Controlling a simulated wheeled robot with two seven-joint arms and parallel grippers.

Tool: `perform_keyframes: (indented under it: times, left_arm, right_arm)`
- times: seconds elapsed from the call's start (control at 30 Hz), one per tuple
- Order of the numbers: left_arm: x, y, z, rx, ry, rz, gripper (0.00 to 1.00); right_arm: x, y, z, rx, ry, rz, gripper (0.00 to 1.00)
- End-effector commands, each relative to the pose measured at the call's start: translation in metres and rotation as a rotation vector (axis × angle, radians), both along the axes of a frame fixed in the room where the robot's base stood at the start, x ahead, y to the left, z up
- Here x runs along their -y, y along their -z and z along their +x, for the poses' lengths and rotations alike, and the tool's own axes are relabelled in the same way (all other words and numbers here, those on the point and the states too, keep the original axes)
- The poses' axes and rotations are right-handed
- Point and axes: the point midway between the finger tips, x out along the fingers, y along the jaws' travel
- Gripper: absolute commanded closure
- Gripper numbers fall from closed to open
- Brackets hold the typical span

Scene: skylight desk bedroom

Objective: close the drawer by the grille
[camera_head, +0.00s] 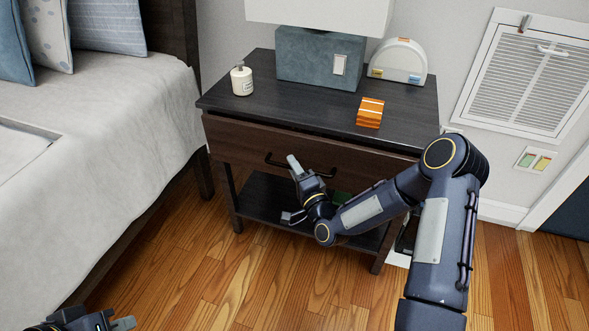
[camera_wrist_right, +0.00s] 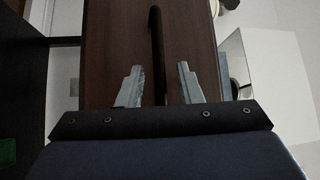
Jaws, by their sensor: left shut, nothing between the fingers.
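The drawer (camera_head: 240,141) is in the dark wood nightstand left of the wall grille (camera_head: 520,80). Its front stands slightly out from under the top. A dark bar handle (camera_head: 325,172) runs across the drawer front, and the handle (camera_wrist_right: 156,45) also shows upright in the right wrist view. My right gripper (camera_head: 288,187) is at the drawer front by the handle. In the right wrist view its fingers (camera_wrist_right: 160,68) are apart, with the handle seen between them; I cannot tell whether they touch it. My left gripper (camera_head: 128,323) is shut and empty at the bottom left edge, far from the drawer.
On the nightstand top (camera_head: 300,107) are a lamp (camera_head: 320,58), a white bottle (camera_head: 242,80), an orange striped block (camera_head: 370,112) and a white arched object (camera_head: 398,62). A bed (camera_head: 100,130) stands close on the left. Wood floor (camera_head: 190,260) is clear in front.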

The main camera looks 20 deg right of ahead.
Motion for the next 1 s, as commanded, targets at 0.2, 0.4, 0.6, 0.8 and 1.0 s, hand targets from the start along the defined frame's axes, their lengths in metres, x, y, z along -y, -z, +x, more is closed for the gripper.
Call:
perform_keyframes:
  times: [0.2, 0.4, 0.6, 0.8, 1.0]
  left_arm:
    - [0.000, 0.000, 0.000, 0.000, 0.000, 0.000, 1.00]
    - [0.000, 0.000, 0.000, 0.000, 0.000, 0.000, 1.00]
    - [0.000, 0.000, 0.000, 0.000, 0.000, 0.000, 1.00]
    - [0.000, 0.006, 0.000, 0.000, 0.000, 0.000, 1.00]
    - [0.000, 0.019, 0.000, 0.000, 0.000, 0.000, 1.00]
  right_arm:
    - [0.000, 0.000, 0.000, -0.001, 0.000, 0.000, 0.69]
    - [0.000, 0.000, 0.000, -0.001, 0.000, 0.000, 0.95]
    - [0.000, 0.000, 0.000, -0.001, 0.000, 0.000, 1.00]
    - [0.005, 0.002, 0.007, 0.001, 0.001, -0.002, 1.00]
    - [0.023, 0.003, 0.033, 0.002, 0.003, -0.001, 1.00]
